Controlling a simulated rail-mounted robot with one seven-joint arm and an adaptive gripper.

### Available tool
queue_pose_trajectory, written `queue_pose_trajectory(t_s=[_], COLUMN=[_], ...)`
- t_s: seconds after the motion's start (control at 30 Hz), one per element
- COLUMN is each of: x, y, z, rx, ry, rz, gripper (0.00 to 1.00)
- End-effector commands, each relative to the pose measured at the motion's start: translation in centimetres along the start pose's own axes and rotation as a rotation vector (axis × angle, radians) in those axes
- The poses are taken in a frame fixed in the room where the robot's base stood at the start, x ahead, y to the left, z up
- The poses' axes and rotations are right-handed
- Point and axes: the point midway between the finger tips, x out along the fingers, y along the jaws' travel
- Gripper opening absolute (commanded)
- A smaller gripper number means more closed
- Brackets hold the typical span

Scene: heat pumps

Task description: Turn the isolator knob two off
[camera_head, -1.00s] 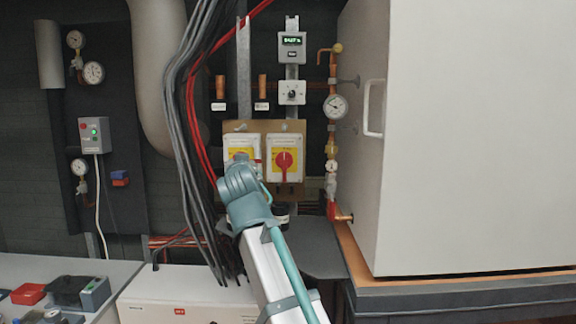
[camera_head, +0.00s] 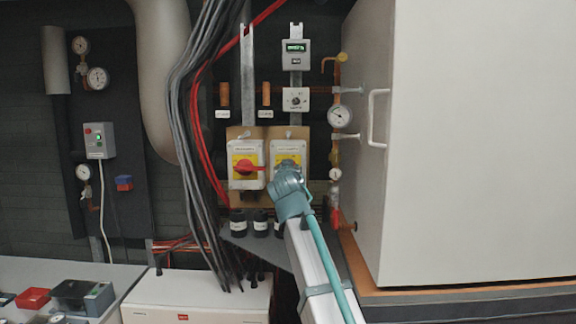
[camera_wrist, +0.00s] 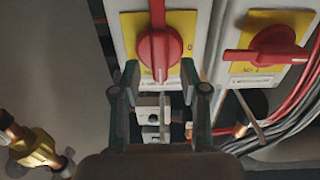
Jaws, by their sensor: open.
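Two isolators stand side by side on a brown board. The left isolator in the head view has a red knob (camera_head: 248,168) turned sideways; the same knob shows on the right in the wrist view (camera_wrist: 272,48), with a label that seems to read No. 1. The other isolator (camera_head: 284,148) is mostly hidden by my gripper (camera_head: 288,176) in the head view. In the wrist view its red knob (camera_wrist: 159,42) stands upright on a yellow plate (camera_wrist: 132,28). My gripper (camera_wrist: 160,72) is open, its fingers on either side of that knob's lower end; contact is unclear.
Black and red cables (camera_head: 195,130) hang to the left of the isolators. A copper pipe with a gauge (camera_head: 338,116) and a large white cabinet (camera_head: 470,140) are close on the right. A small dial box (camera_head: 296,99) is above.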

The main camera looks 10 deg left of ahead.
Motion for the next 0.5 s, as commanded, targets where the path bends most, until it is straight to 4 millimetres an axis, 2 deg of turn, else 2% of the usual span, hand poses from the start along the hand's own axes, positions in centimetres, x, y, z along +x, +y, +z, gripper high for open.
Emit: queue_pose_trajectory(t_s=[0.03,0.2,0.5], x=[0.8,2.0,2.2], y=[0.0,0.0,0.0], z=[-0.2,-0.1,0.0], rx=[0.0,0.001,0.001], ry=[-0.001,0.0,0.0], rz=[0.0,0.0,0.0], gripper=[0.44,0.44,0.44])
